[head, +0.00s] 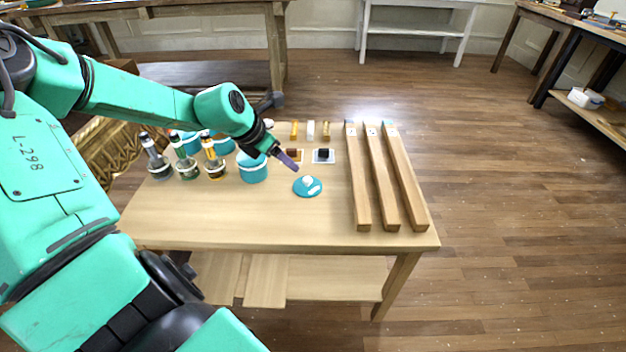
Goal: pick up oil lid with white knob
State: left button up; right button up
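A round teal lid (301,191) with a white knob (308,181) and a small white label lies on the light wooden table (250,225), left of the long wooden bars. My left gripper (291,163) reaches in from the left and points down toward the table. Its purple fingertip is just up and left of the lid in the picture and appears apart from it. The fingers overlap in this view, so their opening is hidden. My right gripper is not in view.
A teal pot (253,172) with a pale top stands left of the lid. Several jars with brushes (215,165) stand further left. Three long wooden bars (383,180) lie on the right. Small blocks, including a dark one (324,154), sit behind the lid. The front of the tabletop is clear.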

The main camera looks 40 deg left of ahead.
pick_arm(q)
send_near(307, 179)
jog(key=b+x, duration=0.1)
jog(key=x, duration=0.2)
jog(key=shift+d+f+b, duration=0.1)
jog(key=shift+f+b, duration=0.15)
jog(key=shift+b, duration=0.05)
jog(key=b+x, duration=0.1)
jog(key=x, duration=0.4)
jog(key=shift+w+f+b, duration=0.15)
jog(key=shift+f+b, duration=0.1)
jog(key=shift+b, duration=0.1)
jog(key=shift+w, duration=0.15)
jog(key=shift+r, duration=0.15)
jog(key=shift+c, duration=0.8)
grip_shut()
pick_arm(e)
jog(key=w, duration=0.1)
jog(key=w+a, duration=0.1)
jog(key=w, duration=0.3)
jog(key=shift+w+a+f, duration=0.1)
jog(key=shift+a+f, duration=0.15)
